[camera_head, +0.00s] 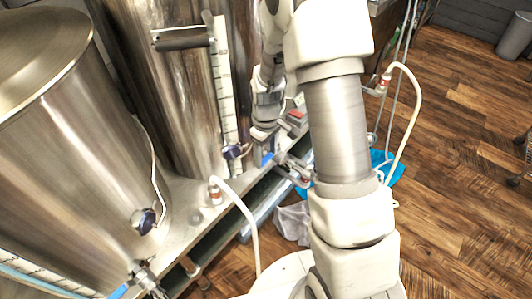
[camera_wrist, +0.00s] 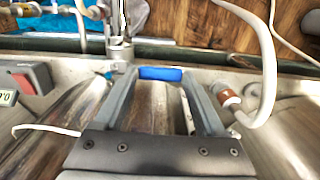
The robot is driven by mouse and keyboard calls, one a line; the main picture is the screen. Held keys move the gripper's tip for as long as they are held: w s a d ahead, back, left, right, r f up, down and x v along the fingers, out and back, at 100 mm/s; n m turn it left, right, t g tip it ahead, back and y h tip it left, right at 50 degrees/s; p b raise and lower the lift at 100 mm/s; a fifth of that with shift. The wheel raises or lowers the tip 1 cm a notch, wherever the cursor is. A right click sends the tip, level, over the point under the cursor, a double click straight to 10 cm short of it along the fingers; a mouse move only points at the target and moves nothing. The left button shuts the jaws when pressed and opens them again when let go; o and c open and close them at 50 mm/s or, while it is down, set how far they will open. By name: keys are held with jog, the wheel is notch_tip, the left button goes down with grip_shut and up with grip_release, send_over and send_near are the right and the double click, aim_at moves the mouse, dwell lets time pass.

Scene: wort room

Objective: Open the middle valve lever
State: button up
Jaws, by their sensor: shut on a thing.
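The middle valve lever has a blue handle (camera_wrist: 161,74). In the wrist view it lies crosswise between the fingertips of my gripper (camera_wrist: 162,78), touching both fingers. In the head view my gripper (camera_head: 265,150) reaches down beside the middle steel tank, and a bit of the blue handle (camera_head: 267,159) shows under it. The metal valve body (camera_wrist: 120,45) shows just beyond the fingers in the wrist view. My arm and fingers hide part of the valve in the head view, so its exact angle is hard to tell.
A steel tank (camera_head: 75,140) stands at the left, with another valve's blue lever (camera_head: 119,291) below it. The middle tank (camera_head: 180,95) rises behind my gripper. A white hose (camera_head: 242,210) curves over the bench edge. Wooden floor (camera_head: 450,130) is open at the right.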

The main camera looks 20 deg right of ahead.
grip_shut()
jog(key=shift+s+d, duration=0.1)
jog(key=d+n+p, duration=0.2)
jog(key=n+p, duration=0.1)
jog(key=n, duration=0.2)
jog(key=s+d+n+p, duration=0.1)
jog(key=d+n+p, duration=0.2)
jog(key=n+p, duration=0.1)
jog(key=d+n+p, duration=0.2)
jog(key=n+p, duration=0.2)
jog(key=n, duration=0.3)
jog(key=shift+s+d+r, duration=0.2)
jog(key=shift+s+d, duration=0.15)
jog(key=shift+d, duration=0.05)
jog(key=shift+w+d+f+n+p, duration=0.1)
jog(key=shift+w+d+n+p, duration=0.1)
jog(key=shift+n+p, duration=0.3)
jog(key=shift+w+d+n+p, duration=0.1)
jog(key=shift+d+n+p, duration=0.1)
jog(key=shift+n+p, duration=0.3)
jog(key=shift+d, duration=0.1)
jog(key=o, duration=1)
grip_release()
